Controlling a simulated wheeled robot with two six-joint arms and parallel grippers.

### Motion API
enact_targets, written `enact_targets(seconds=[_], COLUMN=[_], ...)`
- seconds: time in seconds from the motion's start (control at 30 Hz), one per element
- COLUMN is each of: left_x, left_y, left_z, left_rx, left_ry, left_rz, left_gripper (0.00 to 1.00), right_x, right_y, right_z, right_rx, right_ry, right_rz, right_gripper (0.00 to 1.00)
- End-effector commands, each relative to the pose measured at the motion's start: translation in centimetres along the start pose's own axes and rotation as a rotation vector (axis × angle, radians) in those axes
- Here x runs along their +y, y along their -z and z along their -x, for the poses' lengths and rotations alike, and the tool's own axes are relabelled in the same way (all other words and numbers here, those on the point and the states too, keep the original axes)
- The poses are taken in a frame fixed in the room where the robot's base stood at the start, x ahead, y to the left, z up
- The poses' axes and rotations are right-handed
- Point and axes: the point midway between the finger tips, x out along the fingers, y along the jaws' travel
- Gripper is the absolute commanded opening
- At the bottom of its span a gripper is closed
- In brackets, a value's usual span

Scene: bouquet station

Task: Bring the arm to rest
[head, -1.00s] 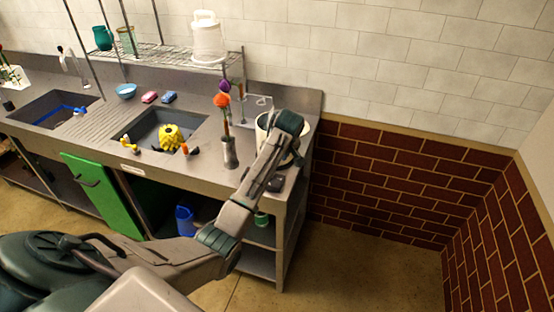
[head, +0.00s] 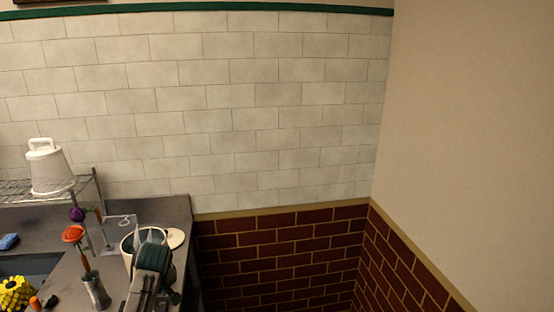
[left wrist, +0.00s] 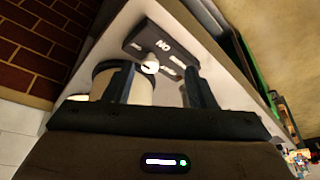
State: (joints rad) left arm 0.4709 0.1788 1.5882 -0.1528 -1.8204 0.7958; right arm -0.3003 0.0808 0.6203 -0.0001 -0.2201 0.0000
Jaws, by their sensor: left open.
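My left arm reaches up from the bottom of the head view. Its gripper end (head: 152,252) is over the counter's right end, in front of the white bucket. In the left wrist view, the left gripper (left wrist: 160,80) has its two dark fingers spread, with no object held between them. A dark plate with white lettering (left wrist: 165,45) and a small white knob shape show beyond the fingers. A pale round container (left wrist: 106,82) is partly hidden behind one finger. My right gripper is in neither view.
A metal vase (head: 97,292) with an orange flower (head: 73,234) and a purple flower (head: 77,214) stands left of the arm. The white bucket (head: 127,246) is close behind it. A wire shelf holds a white lidded container (head: 50,170). Brick wall (head: 280,250) lies right of the counter.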

Motion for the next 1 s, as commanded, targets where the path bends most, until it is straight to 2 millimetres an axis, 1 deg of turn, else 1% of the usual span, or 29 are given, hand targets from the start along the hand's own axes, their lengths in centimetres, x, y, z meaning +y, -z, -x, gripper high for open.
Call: enact_targets(seconds=[0.03,0.07,0.1,0.23,0.3,0.37,0.4,0.5,0.6,0.7,1.0], left_x=[-1.2,-1.9,-2.8,-6.2,-8.0,-9.7,-10.8,-13.7,-15.9,-17.6,-21.1], left_y=[-2.3,-3.6,-5.3,-10.8,-13.6,-16.0,-17.6,-21.2,-23.9,-25.7,-29.3], left_z=[-1.1,-1.5,-2.0,-2.9,-2.9,-2.8,-2.5,-1.6,-0.3,0.8,3.6], left_rx=[-0.006,-0.008,-0.009,-0.013,-0.015,-0.017,-0.018,-0.019,-0.018,-0.017,-0.012], left_ry=[-0.006,-0.014,-0.024,-0.061,-0.083,-0.102,-0.116,-0.15,-0.179,-0.201,-0.249], left_rz=[-0.052,-0.088,-0.137,-0.295,-0.377,-0.446,-0.491,-0.6,-0.688,-0.751,-0.878], left_gripper=[0.51,0.51,0.51,0.51,0.51,0.51,0.51,0.51,0.51,0.51,0.51], right_x=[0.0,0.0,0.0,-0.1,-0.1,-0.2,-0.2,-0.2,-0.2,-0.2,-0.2], right_y=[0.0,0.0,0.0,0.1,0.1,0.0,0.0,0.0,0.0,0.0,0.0], right_z=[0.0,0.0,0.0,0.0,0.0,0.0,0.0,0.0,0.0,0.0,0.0], right_rx=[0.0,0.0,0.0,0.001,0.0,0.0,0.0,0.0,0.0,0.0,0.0], right_ry=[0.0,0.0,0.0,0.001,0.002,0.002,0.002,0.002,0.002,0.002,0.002], right_rz=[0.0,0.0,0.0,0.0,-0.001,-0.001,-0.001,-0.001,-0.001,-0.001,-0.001], right_gripper=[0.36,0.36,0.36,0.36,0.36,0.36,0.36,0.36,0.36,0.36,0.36])
